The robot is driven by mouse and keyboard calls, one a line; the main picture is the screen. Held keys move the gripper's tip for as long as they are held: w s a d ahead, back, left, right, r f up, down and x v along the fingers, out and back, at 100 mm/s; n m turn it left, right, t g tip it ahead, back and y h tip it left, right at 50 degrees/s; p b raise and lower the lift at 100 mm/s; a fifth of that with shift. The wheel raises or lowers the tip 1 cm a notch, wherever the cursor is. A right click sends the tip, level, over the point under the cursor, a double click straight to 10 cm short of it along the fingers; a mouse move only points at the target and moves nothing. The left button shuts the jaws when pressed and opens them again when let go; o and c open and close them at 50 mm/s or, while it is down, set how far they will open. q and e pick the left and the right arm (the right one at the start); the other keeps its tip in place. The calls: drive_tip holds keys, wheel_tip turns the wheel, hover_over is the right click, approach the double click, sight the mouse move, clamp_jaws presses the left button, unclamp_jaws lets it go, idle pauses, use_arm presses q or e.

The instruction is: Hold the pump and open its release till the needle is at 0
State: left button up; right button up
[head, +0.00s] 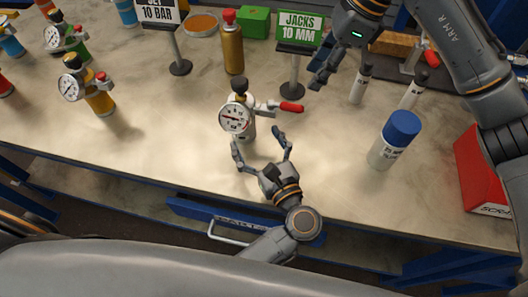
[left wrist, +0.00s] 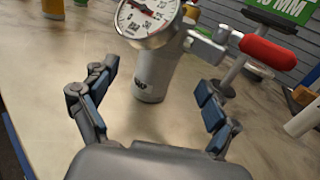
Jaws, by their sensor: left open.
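The pump is a small pale grey cylinder (left wrist: 153,75) with a white round dial (head: 235,118), a black top knob and a side lever with a red grip (head: 291,107). It stands upright on the bench. The red grip also shows in the left wrist view (left wrist: 268,51). The dial (left wrist: 147,17) is cut by the top edge there, and I cannot read the needle surely. My left gripper (head: 259,142) is open just in front of the pump, its fingers spread toward either side of the body. My right gripper (head: 320,76) hangs behind and right of the red grip, apart from it; its opening is unclear.
Similar gauged pumps, one yellow (head: 101,97) and one green (head: 80,47), stand at left. Behind are an orange bottle (head: 232,50) and the green "JACKS 10 MM" sign (head: 300,29). A blue-capped canister (head: 391,145) and a red box (head: 478,175) stand at right.

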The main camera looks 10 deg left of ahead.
use_arm(q)
drive_tip(key=x, duration=0.8)
drive_tip(key=shift+w+a, duration=0.15)
drive_tip(key=shift+w, duration=0.1)
drive_tip(key=c, duration=1.7)
